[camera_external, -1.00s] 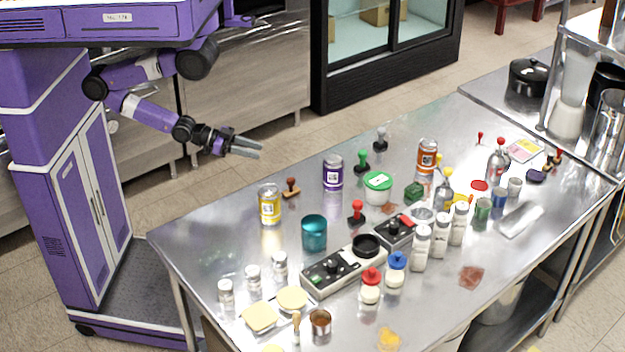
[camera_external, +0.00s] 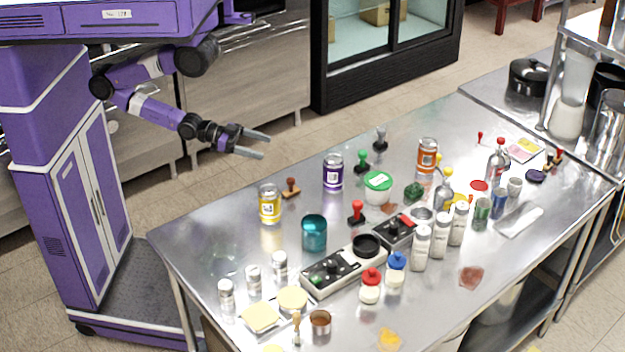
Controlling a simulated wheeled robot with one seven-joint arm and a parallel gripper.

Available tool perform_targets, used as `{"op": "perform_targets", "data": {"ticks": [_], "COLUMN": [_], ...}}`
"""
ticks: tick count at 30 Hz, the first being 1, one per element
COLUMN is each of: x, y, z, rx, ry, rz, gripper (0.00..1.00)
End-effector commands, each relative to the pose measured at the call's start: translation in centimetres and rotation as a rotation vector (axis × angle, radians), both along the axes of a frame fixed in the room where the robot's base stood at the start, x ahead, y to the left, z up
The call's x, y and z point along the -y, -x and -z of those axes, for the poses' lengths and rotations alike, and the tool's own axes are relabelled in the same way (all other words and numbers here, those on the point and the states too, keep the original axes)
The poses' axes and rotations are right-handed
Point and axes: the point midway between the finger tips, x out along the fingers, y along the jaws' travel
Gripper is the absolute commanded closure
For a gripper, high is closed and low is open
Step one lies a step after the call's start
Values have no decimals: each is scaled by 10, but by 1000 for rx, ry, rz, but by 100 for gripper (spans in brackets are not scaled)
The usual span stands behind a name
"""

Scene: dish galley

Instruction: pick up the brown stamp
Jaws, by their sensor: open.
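A brown stamp (camera_external: 291,188) with a dark reddish-brown handle stands upright near the back left edge of the steel table. It is just right of and behind a yellow can (camera_external: 269,204). My gripper (camera_external: 266,145) is open and empty, with its two grey fingers apart. It hangs beyond the table's back edge, above and to the left of the stamp in the picture, and touches nothing.
A purple can (camera_external: 333,171) stands right of the stamp, with a green-handled stamp (camera_external: 363,162) and a grey-black stamp (camera_external: 380,139) beyond. A teal cup (camera_external: 314,232) stands in front. The table's left end (camera_external: 200,235) is mostly clear.

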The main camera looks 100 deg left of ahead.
Motion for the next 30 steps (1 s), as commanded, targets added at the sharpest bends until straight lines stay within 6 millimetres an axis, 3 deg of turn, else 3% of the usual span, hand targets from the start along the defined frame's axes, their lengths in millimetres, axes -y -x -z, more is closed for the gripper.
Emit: {"op": "perform_targets", "data": {"ticks": [1, 3, 6, 9, 15, 20, 30], "x": [3, 7, 22, 47, 85, 96, 109], "y": [-16, -39, -68, -84, -78, -66, -84], "z": [-16, -23, -23, -18, 0, 8, 17], "rx": [27, 25, -20, -76, -161, -182, -178], "ry": [19, 39, 48, 40, -1, -53, -66], "rz": [32, 77, 167, 284, 501, 578, 581], "gripper": [22, 22, 22, 22, 22, 22, 22]}}
